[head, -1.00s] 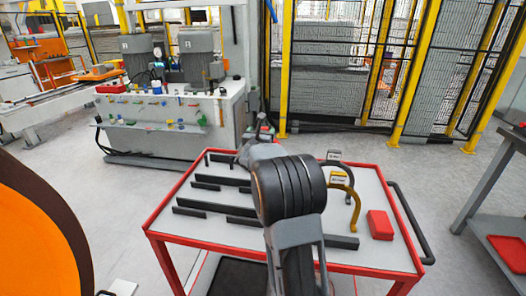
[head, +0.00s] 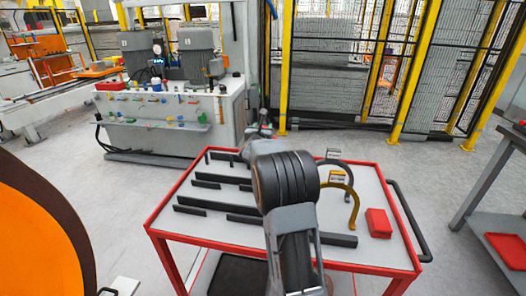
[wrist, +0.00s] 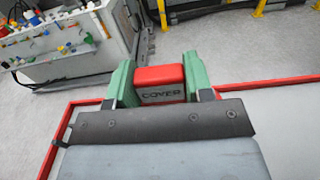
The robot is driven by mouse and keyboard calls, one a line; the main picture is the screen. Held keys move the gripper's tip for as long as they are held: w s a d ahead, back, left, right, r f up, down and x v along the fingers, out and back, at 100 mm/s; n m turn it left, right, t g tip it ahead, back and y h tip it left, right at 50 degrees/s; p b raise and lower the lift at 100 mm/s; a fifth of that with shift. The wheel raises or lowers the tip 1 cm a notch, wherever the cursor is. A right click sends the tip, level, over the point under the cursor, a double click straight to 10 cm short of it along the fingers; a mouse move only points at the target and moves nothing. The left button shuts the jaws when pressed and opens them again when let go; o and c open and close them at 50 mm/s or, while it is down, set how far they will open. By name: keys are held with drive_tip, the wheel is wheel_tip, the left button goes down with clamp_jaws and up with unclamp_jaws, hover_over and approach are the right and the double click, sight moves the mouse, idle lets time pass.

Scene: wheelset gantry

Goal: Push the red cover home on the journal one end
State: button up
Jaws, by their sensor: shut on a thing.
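The red cover (wrist: 160,76), marked COVER, sits between the two green fingers of my gripper (wrist: 160,88) in the wrist view. The fingers are shut on its sides. In the head view my own arm stands in front of the cart and hides most of the gripper, and I cannot make out the cover there. I cannot identify the journal in either view. A large orange disc with a dark rim (head: 25,230) shows at the left edge of the head view, apart from my gripper.
A red-edged cart (head: 160,238) carries black bars, a yellow hook-shaped gauge (head: 353,205) and a red block (head: 378,223). A grey machine bench (head: 170,120) stands behind it. Yellow-framed fencing (head: 405,70) is at the back, a grey table (head: 490,190) at right. Floor lies open between.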

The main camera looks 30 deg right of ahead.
clamp_jaws()
drive_tip(key=shift+r, duration=0.15)
